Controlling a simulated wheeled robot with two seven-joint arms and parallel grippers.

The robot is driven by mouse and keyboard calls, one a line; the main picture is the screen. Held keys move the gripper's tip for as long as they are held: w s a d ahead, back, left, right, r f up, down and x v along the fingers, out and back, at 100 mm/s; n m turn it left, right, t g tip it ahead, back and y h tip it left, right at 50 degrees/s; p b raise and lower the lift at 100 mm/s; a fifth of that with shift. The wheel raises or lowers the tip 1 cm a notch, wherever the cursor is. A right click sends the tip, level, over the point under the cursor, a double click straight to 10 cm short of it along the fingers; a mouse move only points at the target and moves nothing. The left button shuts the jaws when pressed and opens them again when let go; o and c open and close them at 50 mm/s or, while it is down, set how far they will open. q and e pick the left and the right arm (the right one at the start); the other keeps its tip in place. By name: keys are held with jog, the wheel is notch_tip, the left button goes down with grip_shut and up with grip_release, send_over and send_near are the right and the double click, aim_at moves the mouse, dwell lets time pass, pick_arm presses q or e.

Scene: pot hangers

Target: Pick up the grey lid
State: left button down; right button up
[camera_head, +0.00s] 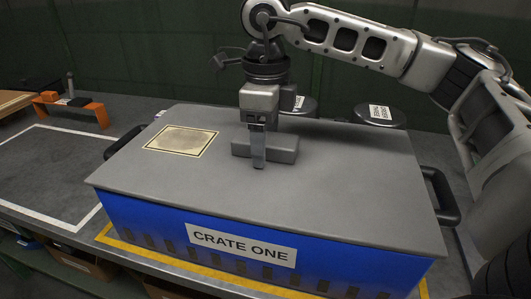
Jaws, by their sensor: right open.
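The grey lid (330,190) lies flat on a blue crate (150,225) labelled "CRATE ONE". A grey block-shaped handle (285,150) stands up near the middle of the lid. My right gripper (258,160) points down at the handle, and its near finger shows in front of the handle's near side. The far finger is hidden behind the handle and the gripper body. The gripper is open around the handle, and I cannot tell whether the fingers touch it. My left gripper is not in view.
Two round dark containers, one a labelled tin (380,116), stand behind the crate. Black side handles (441,195) stick out from the crate. An orange stand (72,108) is at the back left. A white-outlined area (45,170) on the table's left is clear.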

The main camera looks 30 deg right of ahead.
jog(key=c, duration=1.2)
jog(key=shift+r, duration=0.1)
jog(key=shift+c, duration=0.8)
